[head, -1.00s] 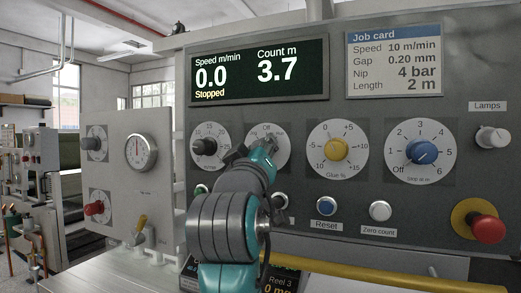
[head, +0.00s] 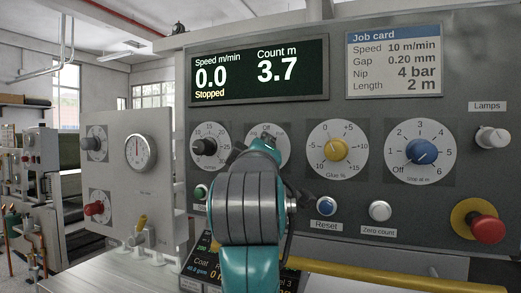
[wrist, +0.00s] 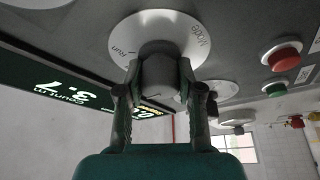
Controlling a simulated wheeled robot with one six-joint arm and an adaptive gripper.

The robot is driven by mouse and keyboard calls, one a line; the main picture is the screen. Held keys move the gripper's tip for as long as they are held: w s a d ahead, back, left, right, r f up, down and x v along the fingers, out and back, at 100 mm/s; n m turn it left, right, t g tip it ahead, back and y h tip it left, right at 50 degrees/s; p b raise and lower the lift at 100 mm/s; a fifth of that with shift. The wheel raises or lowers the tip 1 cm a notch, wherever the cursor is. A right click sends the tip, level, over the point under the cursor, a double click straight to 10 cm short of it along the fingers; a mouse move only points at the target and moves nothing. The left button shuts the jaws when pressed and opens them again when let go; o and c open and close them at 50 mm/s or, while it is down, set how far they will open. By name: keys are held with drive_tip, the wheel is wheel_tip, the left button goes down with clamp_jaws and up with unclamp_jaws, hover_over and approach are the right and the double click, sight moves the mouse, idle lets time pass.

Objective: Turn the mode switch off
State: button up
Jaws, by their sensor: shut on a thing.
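The mode switch is a dark round knob (wrist: 158,62) on a white dial plate (wrist: 192,38) marked "Mode" and "Run" in the wrist view. My gripper (wrist: 160,80) is shut on the knob, one finger on each side. In the head view the mode dial (head: 282,140) shows "Off" at its top, but my wrist covers its middle and lower part. The knob, its pointer and my fingertips are hidden there, so I cannot tell which mode it points to.
A speed dial (head: 209,147) sits close on the left and a yellow-knobbed glue dial (head: 337,149) on the right. The blue reset button (head: 326,206) and green button (head: 201,192) lie below. The display (head: 258,72) above reads "Stopped". A red emergency button (head: 487,229) is far right.

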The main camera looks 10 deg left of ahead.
drive_tip(key=o, duration=1.2)
drive_tip(key=v, duration=1.2)
